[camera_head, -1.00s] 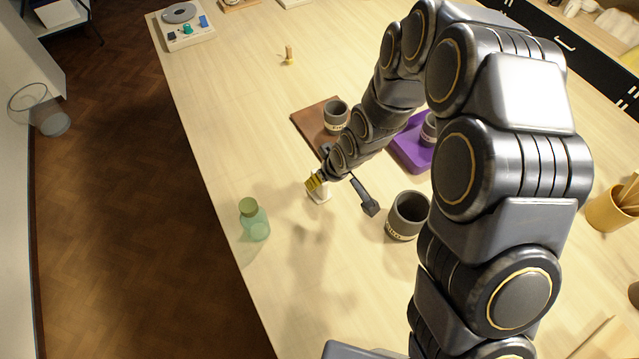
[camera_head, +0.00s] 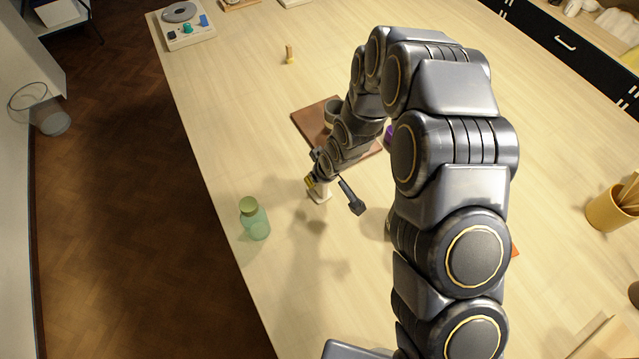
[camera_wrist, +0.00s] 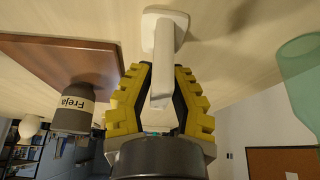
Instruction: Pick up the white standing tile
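The white standing tile (camera_wrist: 162,86) stands upright on its white foot on the table in the wrist view. My gripper (camera_wrist: 162,73) has its yellow fingers on either side of the tile's upright part. They look open, with dark inner faces showing beside the tile; contact on either side is not clear. In the head view my gripper (camera_head: 311,183) is low over the table at the tile (camera_head: 322,195), whose upper part is partly covered by it.
A green glass bottle (camera_head: 255,222) stands to the left, near the table edge. A brown board (camera_head: 308,119) with a grey cup (camera_head: 331,108) lies behind the gripper. A purple thing (camera_head: 388,134) is mostly hidden by my arm. The table further back is mostly clear.

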